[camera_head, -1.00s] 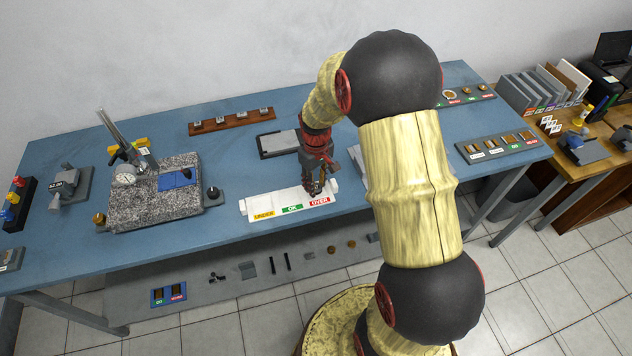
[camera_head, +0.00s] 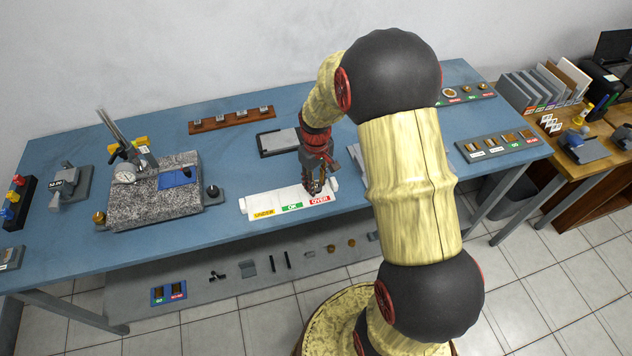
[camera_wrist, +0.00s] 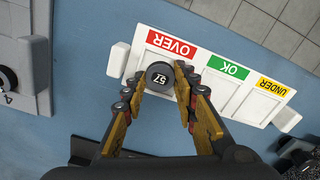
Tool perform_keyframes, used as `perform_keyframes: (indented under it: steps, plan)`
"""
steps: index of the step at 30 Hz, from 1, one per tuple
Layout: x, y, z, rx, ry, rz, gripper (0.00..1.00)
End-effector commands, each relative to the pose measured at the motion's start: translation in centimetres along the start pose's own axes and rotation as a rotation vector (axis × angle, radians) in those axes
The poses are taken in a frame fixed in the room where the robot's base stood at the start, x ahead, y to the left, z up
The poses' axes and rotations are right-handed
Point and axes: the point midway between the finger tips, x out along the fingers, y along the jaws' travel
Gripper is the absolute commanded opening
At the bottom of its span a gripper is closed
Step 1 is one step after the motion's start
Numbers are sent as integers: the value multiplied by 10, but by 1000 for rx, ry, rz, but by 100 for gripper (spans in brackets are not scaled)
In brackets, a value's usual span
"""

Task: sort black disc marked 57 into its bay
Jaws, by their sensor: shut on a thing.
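The black disc marked 57 (camera_wrist: 160,77) is between the fingertips of my gripper (camera_wrist: 160,90) in the wrist view. My gripper is shut on it, over the OVER bay (camera_wrist: 162,56) of the white sorting tray. The wrist view does not settle whether the disc touches the bay floor. The tray (camera_head: 262,203) lies near the bench's front edge in the head view, with bays labelled UNDER, OK and OVER. My gripper (camera_head: 315,188) is at the OVER end there and hides the disc.
A granite block with a dial gauge stand (camera_head: 150,215) is left of the tray. A dark-framed grey plate (camera_head: 278,143) lies behind it. In the wrist view a grey fixture (camera_wrist: 30,80) with a dark round piece is at the left. The blue bench top (camera_head: 90,150) has free room.

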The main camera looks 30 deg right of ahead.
Motion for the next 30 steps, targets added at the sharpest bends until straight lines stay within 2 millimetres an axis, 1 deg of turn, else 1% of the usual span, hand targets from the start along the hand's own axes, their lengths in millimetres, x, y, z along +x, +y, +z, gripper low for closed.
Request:
perform_keyframes:
  steps: [3,4,15,21,30]
  plan:
    - [1,0,0,0,0,0,3]
    - [1,0,0,0,0,0,29]
    - [1,0,0,0,0,0,50]
    - [1,0,0,0,0,0,50]
    - [1,0,0,0,0,0,33]
